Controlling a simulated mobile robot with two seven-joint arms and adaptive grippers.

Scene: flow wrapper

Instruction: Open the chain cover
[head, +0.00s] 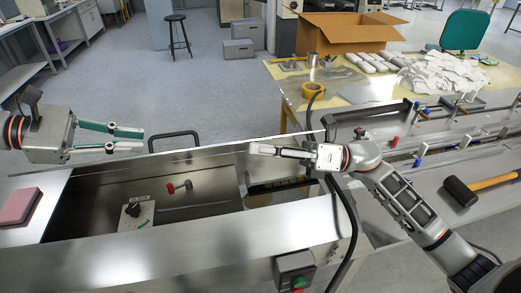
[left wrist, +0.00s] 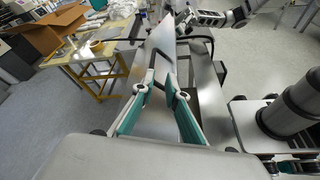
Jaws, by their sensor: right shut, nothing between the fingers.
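The chain cover seems to be the thin metal panel (left wrist: 162,38) seen steeply in the left wrist view, with a dark handle beside it. In the head view a black bar handle (head: 174,136) stands behind the long metal edge of the machine. Below that edge the machine's dark bay (head: 95,205) is exposed. My left gripper (head: 142,140) is open and empty, left of the handle and apart from it; its fingers (left wrist: 160,84) point toward the panel. My right gripper (head: 252,149) is shut and empty at the right part of the metal edge; whether it touches is unclear.
The bay holds a red lever (head: 179,187) and a knob box (head: 137,215). A pink block (head: 19,205) lies at left. A button box (head: 295,271) is on the front. A mallet (head: 463,190) lies at right. A table (head: 283,72) with a cardboard box (head: 345,34) stands behind.

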